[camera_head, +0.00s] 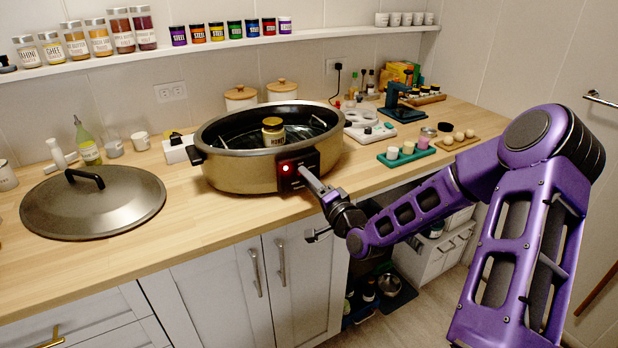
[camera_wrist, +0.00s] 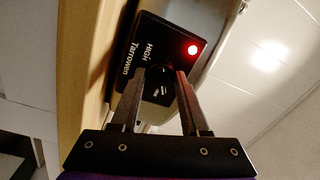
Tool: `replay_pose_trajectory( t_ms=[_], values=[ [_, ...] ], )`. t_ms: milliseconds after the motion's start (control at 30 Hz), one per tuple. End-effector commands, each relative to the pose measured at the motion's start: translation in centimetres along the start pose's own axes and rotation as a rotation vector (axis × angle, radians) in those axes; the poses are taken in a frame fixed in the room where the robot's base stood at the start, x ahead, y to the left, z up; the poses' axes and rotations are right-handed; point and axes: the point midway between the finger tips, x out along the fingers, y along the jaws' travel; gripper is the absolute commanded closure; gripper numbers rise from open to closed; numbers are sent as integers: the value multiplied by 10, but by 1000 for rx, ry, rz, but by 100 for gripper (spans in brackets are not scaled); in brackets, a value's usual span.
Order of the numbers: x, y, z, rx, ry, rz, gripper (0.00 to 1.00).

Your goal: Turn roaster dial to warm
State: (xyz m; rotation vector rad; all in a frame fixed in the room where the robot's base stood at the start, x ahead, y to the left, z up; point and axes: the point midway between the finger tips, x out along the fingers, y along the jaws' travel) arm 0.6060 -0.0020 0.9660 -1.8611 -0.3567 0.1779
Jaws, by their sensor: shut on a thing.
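The roaster (camera_head: 232,165) is a large oval pan, gold-brown outside and dark inside, on the wooden counter. Its black control panel (camera_head: 284,174) faces the front right, with a lit red light (camera_head: 286,168). In the wrist view the panel (camera_wrist: 133,66) reads "HIGH" and "Tarrowen", and the red light (camera_wrist: 192,50) glows. The black dial (camera_wrist: 160,88) sits between the fingers of my gripper (camera_wrist: 162,78), which are shut on it. In the head view my gripper (camera_head: 304,172) reaches the panel from the right. Fingers partly cover the dial; its exact setting cannot be read.
A jar (camera_head: 273,132) stands inside the roaster. The roaster's lid (camera_head: 93,202) lies on the counter at left. A green tray (camera_head: 406,156) with small cups and an egg board (camera_head: 458,139) are to the right. Cabinet doors (camera_head: 250,285) are below the counter.

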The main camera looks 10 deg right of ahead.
Motion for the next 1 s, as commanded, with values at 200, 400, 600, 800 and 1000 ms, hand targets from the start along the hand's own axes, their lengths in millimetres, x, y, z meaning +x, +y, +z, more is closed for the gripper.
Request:
replay_pose_trajectory(
  t_ms=[200,400,600,800,1000],
  values=[
    [0,0,2,109,3,1,100],
    [0,1,2,157,6,0,100],
    [0,1,2,170,7,1,100],
    [-1,1,2,170,6,1,100],
    [0,1,2,169,7,0,35]
  ],
)
